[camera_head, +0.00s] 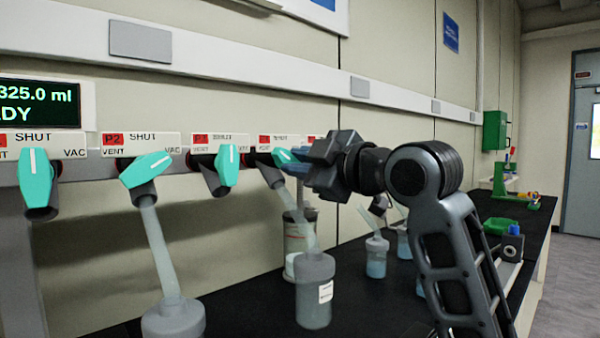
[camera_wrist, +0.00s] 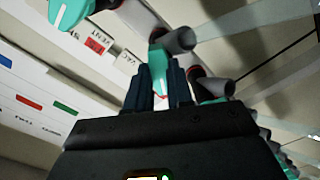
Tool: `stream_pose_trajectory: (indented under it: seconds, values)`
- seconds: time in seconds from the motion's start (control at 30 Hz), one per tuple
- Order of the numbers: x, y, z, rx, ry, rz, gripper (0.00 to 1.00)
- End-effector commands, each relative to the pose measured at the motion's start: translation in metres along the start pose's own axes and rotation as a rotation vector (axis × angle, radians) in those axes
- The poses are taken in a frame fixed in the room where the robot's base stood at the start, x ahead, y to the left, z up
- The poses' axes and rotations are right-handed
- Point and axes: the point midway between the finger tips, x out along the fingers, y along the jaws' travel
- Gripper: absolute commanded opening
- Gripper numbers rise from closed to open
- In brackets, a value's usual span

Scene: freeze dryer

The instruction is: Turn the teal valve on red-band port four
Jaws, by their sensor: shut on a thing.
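A row of teal valves with red-band labels runs along the wall rail in the head view. The fourth teal valve (camera_head: 284,156) from the left is partly hidden by my gripper (camera_head: 302,168). In the wrist view, the teal handle (camera_wrist: 158,68) lies between the two dark fingers of my gripper (camera_wrist: 159,84), which is shut on it. A grey port tube stands beside the handle. The fourth label (camera_head: 279,141) has a red band; its small text is too blurred to read.
Other teal valves sit close on the left: the first (camera_head: 36,180), second (camera_head: 147,170) and third (camera_head: 228,164). Flasks, one a grey-topped flask (camera_head: 314,290), stand below on the black bench (camera_head: 385,310). A green display (camera_head: 40,102) is at far left.

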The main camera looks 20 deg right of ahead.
Motion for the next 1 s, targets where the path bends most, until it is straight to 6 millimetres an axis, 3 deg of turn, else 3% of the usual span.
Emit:
stream_pose_trajectory:
  seconds: [0.33,0.8,0.83,1.0]
  values:
    - [0.0001,-0.0008,0.0010,-0.103,-0.002,-0.003,0.00]
    - [0.0001,-0.0007,0.0006,-0.114,-0.001,-0.004,0.00]
    - [0.0001,-0.0007,0.0006,-0.114,-0.001,-0.004,0.24]
    - [0.0001,-0.0003,0.0003,-0.113,-0.001,-0.003,0.40]
